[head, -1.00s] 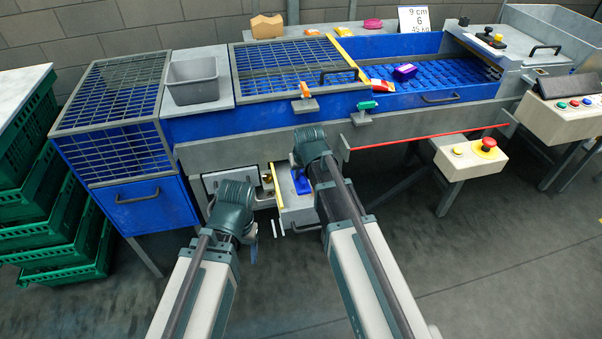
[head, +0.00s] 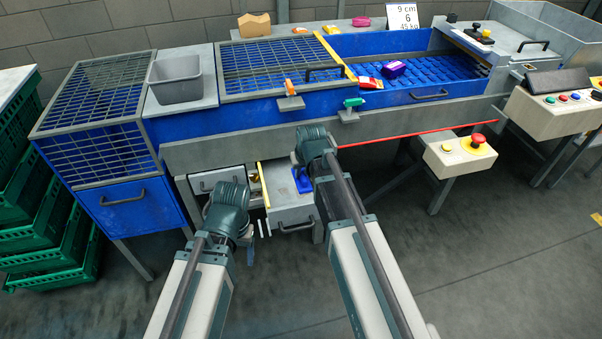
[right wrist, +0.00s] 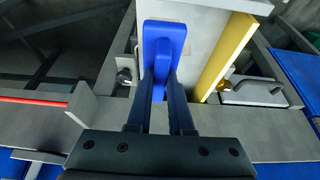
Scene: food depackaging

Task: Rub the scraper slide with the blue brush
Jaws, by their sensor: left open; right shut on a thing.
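The scraper slide (head: 281,187) is a grey, drawer-like surface with a yellow edge strip, standing out below the front of the machine. It also shows in the right wrist view (right wrist: 205,30). The blue brush (head: 301,186) is over the slide's right part and looks to be against it; exact contact is hard to tell. My right gripper (right wrist: 160,90) is shut on the brush's handle, and the brush (right wrist: 164,38) reaches onto the slide's surface. In the head view the right wrist hides part of it. My left gripper (head: 264,229) is open and empty, left of and in front of the slide.
The blue machine (head: 240,127) runs behind, with a grey bin (head: 176,80) on top. Orange (head: 290,88) and green (head: 352,103) handles stick out in front. A red emergency button (head: 477,140) sits on a box at right. Green crates (head: 50,230) stand at left.

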